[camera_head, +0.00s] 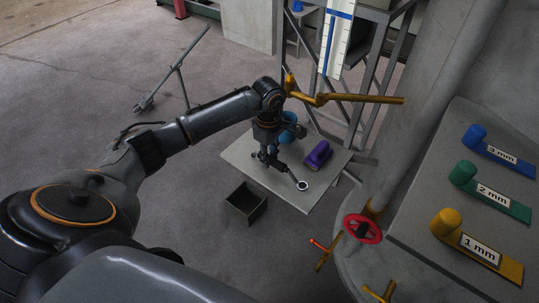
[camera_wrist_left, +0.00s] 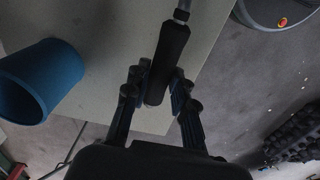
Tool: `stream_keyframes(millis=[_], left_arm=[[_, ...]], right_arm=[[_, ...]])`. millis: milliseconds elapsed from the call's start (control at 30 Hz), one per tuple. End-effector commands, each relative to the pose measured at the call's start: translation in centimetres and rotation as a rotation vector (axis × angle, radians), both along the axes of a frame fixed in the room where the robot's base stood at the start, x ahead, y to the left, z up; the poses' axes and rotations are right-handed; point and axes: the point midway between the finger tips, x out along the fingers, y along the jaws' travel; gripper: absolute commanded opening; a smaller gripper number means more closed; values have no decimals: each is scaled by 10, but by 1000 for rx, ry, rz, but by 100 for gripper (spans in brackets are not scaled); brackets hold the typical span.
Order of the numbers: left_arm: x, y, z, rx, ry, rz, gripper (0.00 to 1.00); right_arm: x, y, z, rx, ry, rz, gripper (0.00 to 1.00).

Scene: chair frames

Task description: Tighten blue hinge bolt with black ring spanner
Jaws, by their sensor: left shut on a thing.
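My left gripper (camera_head: 268,156) is shut on the black ring spanner (camera_head: 301,185) above the grey table. The spanner's bright ring end points down and to the right in the head view. In the left wrist view the fingers of my left gripper (camera_wrist_left: 158,88) close around the spanner's black handle (camera_wrist_left: 168,58), whose metal shaft runs out at the top edge. The ring is outside that view. A small blue thing (camera_head: 297,6) shows at the top edge of the head view; I cannot tell whether it is the blue hinge bolt. My right gripper is not in view.
A blue cup-like container (camera_head: 290,122) and a purple block (camera_head: 318,154) are on the table (camera_head: 296,199). A black open box (camera_head: 246,203) stands beside it. A yellow lever (camera_head: 365,99) and metal frame are behind. Colored thickness gauges (camera_head: 489,198) lie at right.

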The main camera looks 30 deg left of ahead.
Motion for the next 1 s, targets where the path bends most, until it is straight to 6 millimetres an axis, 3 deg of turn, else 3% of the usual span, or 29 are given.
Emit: stream_keyframes(millis=[500, 867, 1000], left_arm=[[0, 0, 48, 1, -1, 0, 0], [0, -1, 51, 0, -1, -5, 0], [-2, -17, 64, 0, -4, -111, 0]], right_arm=[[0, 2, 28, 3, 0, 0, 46], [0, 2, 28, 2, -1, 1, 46], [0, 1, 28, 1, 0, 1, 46]])
